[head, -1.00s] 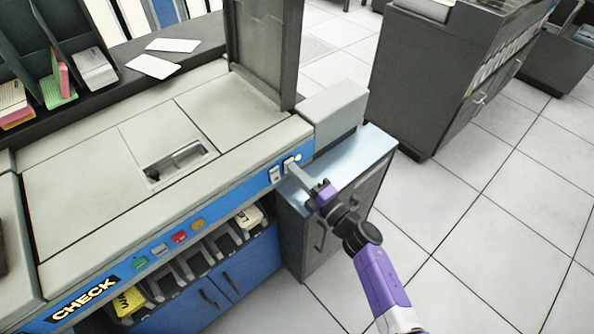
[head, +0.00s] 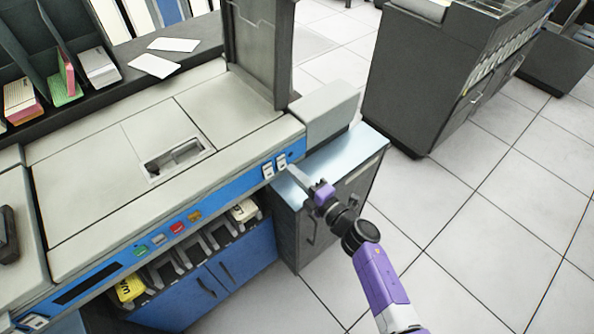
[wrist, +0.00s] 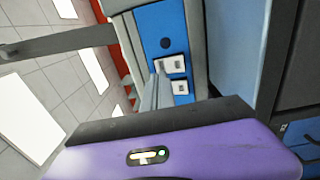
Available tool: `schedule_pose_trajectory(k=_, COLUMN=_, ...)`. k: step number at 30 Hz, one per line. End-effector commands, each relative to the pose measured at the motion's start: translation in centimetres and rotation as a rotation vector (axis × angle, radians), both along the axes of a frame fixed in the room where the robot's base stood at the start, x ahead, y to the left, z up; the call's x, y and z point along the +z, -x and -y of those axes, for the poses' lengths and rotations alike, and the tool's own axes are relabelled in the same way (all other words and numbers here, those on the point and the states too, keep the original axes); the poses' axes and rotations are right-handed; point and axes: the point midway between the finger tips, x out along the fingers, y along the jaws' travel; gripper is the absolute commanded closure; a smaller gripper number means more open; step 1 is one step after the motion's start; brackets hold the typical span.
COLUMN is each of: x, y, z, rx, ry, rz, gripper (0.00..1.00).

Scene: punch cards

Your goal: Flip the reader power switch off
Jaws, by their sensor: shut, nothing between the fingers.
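Two small white rocker switches, a left one (head: 268,170) and a right one (head: 282,163), sit on the blue front strip of the card reader (head: 85,200), near its right end. They also show as a pair in the wrist view (wrist: 173,65). Labels are too small to read, so I cannot tell which is the power switch. A round dark indicator (head: 291,154) is beside them. The display panel (head: 88,286) on the strip is dark. My gripper (head: 293,172) is shut and empty, its fingertips just in front of the right switch; contact is unclear.
A grey cabinet with a light blue top (head: 345,153) stands right of the reader, under my gripper. Card slots (head: 205,240) line the reader's lower front. Coloured buttons (head: 177,228) are further left. A dark machine (head: 430,85) stands behind. Tiled floor at right is clear.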

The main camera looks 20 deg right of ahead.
Motion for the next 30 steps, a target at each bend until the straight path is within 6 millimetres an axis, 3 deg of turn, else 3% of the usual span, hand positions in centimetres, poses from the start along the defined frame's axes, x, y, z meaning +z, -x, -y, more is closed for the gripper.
schedule_pose_trajectory(k=18, x=0.9, y=8.3, z=2.6, rx=0.0, ry=0.001, rz=-0.005, gripper=1.0)
schedule_pose_trajectory(k=30, x=1.2, y=9.6, z=3.1, rx=0.0, ry=0.0, rz=-0.003, gripper=1.0)
